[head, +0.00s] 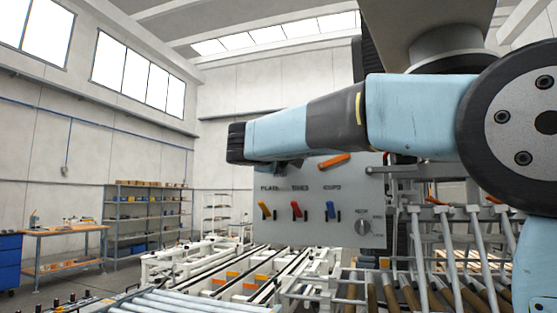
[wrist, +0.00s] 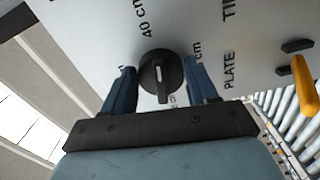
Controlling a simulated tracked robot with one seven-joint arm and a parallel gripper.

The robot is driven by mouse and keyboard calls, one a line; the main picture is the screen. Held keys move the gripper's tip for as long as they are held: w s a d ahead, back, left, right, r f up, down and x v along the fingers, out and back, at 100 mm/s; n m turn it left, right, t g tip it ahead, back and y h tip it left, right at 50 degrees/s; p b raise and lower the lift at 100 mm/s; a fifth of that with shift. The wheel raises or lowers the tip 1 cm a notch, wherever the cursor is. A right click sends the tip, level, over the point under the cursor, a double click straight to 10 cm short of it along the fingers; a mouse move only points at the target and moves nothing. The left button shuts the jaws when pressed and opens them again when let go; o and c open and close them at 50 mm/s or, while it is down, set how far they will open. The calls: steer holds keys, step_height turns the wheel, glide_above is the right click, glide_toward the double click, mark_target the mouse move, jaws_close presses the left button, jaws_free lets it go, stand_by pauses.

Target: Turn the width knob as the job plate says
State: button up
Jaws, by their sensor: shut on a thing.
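The width knob (wrist: 160,72) is round and black with a raised grip bar. It sits on the grey panel in the wrist view. My gripper (wrist: 161,80) has its blue fingers on either side of the knob and is shut on it. The "40 cm" mark is above left of the knob; other "cm" marks to the right and below are partly hidden. In the head view my arm covers the knob, and my gripper's fingers are mostly hidden. I cannot make out a job plate.
The panel (head: 290,228) carries yellow (head: 264,209), red (head: 296,209) and blue (head: 331,210) levers, a grey dial (head: 362,228) and an orange handle (head: 334,160). The yellow lever (wrist: 304,86) also shows at the right of the wrist view. Conveyor rollers lie below.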

steer(key=m, duration=0.4)
steer(key=shift+f, duration=0.35)
steer(key=shift+w+a+m, duration=0.1)
steer(key=shift+a+m, duration=0.05)
steer(key=shift+m, duration=2.8)
steer(key=shift+w+a+m, duration=0.1)
steer(key=shift+a+m, duration=0.05)
steer(key=shift+m, duration=2.8)
steer(key=shift+s+m, duration=0.1)
steer(key=shift+m, duration=0.2)
steer(key=o, duration=1)
steer(key=v, duration=1.3)
steer(key=shift+s+a, duration=0.15)
steer(key=shift+s, duration=0.2)
